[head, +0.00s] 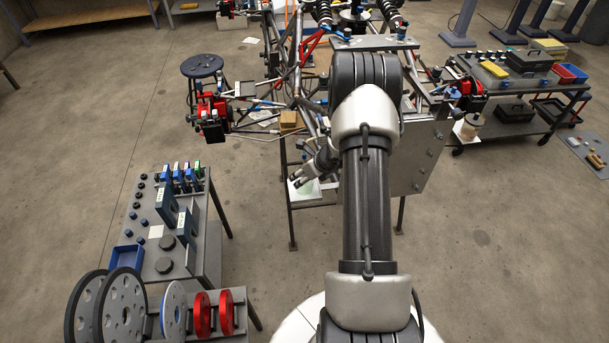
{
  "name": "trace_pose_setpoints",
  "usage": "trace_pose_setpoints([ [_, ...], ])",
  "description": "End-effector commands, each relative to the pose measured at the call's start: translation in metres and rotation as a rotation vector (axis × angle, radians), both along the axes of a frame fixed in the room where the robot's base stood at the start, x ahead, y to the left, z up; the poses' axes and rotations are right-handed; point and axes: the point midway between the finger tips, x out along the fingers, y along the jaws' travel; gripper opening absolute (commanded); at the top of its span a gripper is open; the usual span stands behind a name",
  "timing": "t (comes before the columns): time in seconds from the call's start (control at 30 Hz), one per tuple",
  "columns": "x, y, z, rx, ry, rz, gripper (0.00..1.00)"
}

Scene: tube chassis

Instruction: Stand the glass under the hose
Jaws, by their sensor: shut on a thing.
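My gripper (299,180) is near the centre of the head view, at the front of the tube chassis, low and reaching to the left. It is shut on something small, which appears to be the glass. A pale greenish, see-through patch (307,188) just beside the fingertips looks like the glass. It is over or on a small white surface, and I cannot tell whether it touches it. I cannot make out the hose among the chassis tubes. My own arm covers much of the chassis middle.
The tube chassis (297,72) stands on a frame, with a grey panel (420,160) at the right. A wooden block (289,119) sits behind my gripper. A parts table (205,240) with discs is at left, a tool cart (520,85) at right. Floor between is clear.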

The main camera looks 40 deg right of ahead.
Motion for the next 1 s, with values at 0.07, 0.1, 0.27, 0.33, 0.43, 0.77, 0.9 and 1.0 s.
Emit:
trace_pose_setpoints([
  [0.07, 0.000, 0.000, 0.000, 0.000, 0.000, 0.000, 0.29],
  [0.1, 0.000, 0.000, 0.000, 0.000, 0.000, 0.000, 0.29],
  [0.27, 0.000, 0.000, -0.003, 0.001, 0.000, 0.001, 0.58],
  [0.33, 0.000, 0.000, -0.003, 0.001, 0.000, 0.001, 0.62],
  [0.43, 0.000, 0.000, -0.003, 0.000, 0.000, 0.000, 0.69],
  [0.77, 0.000, 0.000, -0.003, 0.001, 0.000, 0.001, 0.75],
  [0.9, 0.000, 0.000, 0.000, 0.001, 0.000, 0.001, 0.75],
  [1.0, -0.004, -0.001, 0.008, -0.001, 0.000, -0.001, 0.75],
])
